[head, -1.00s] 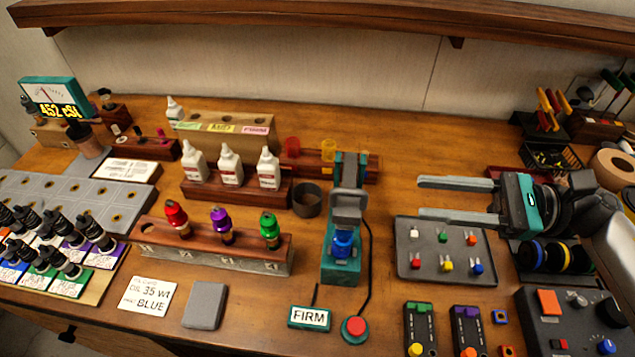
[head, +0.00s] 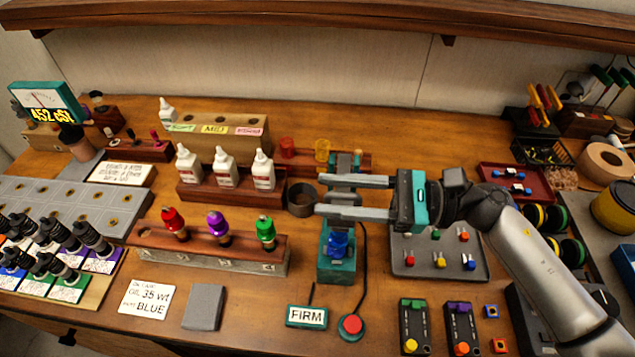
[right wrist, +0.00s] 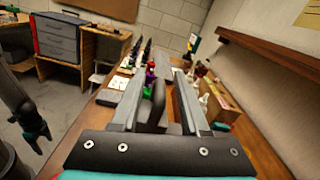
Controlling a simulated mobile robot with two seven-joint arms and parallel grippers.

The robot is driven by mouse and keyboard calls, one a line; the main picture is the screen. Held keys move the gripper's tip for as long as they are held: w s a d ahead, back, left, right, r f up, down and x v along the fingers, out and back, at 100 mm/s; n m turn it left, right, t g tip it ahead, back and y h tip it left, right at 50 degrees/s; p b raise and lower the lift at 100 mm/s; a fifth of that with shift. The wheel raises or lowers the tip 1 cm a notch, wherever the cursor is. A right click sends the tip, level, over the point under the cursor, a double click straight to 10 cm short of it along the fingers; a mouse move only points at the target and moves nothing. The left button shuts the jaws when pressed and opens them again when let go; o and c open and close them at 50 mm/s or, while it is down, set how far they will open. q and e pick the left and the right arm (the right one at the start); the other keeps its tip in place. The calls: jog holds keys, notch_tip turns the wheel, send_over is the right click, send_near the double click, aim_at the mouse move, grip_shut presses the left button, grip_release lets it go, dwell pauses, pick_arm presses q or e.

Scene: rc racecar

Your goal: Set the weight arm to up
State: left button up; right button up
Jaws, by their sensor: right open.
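The teal test device (head: 337,269) stands in the middle of the table, with a blue part (head: 338,242) low at its front. Its grey weight arm (head: 343,197) is partly hidden in the head view by my right gripper's fingers. My right gripper (head: 320,195) is open, reaching in from the right, with one finger beyond the other across the arm. In the right wrist view, a dark grey upright piece, seemingly the weight arm (right wrist: 155,105), shows between the two fingers. I cannot tell if either finger touches it.
A FIRM label (head: 306,316) and a red button (head: 351,326) lie in front of the device. A wooden rack (head: 215,257) with coloured-topped pieces stands to its left. A grey tray (head: 408,262) of small parts lies to its right, under my right arm.

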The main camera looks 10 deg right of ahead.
jog(key=shift+p+x, duration=0.3)
jog(key=shift+x, duration=1.1)
jog(key=shift+c, duration=0.2)
grip_shut()
